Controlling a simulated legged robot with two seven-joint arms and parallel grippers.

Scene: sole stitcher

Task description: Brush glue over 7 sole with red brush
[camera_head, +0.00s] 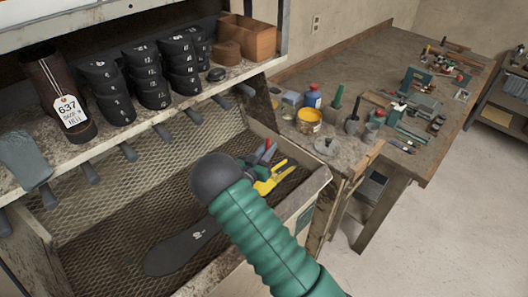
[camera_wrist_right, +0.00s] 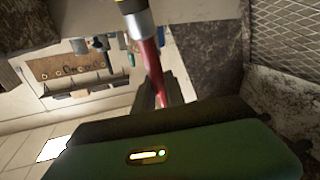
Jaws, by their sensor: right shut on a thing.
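My right arm (camera_head: 265,240), in a green ribbed sleeve with a dark rounded end, comes in from the bottom over the mesh tray. Its fingertips are hidden in the head view. In the right wrist view my right gripper (camera_wrist_right: 161,93) is shut on the red brush (camera_wrist_right: 152,65), which has a silver collar (camera_wrist_right: 140,24) and yellow at its far end. A black sole (camera_head: 176,252) with a small white mark lies flat in the mesh tray (camera_head: 95,225), left of my arm. The mark is too small to read surely. My left gripper is out of view.
Yellow and red tools (camera_head: 272,180) lie in the tray's right end. A yellow-rimmed pot (camera_head: 307,122) and a blue bottle (camera_head: 313,96) stand on the side bench. A brown boot (camera_head: 60,90) and stacked black soles (camera_head: 152,75) fill the shelf above.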

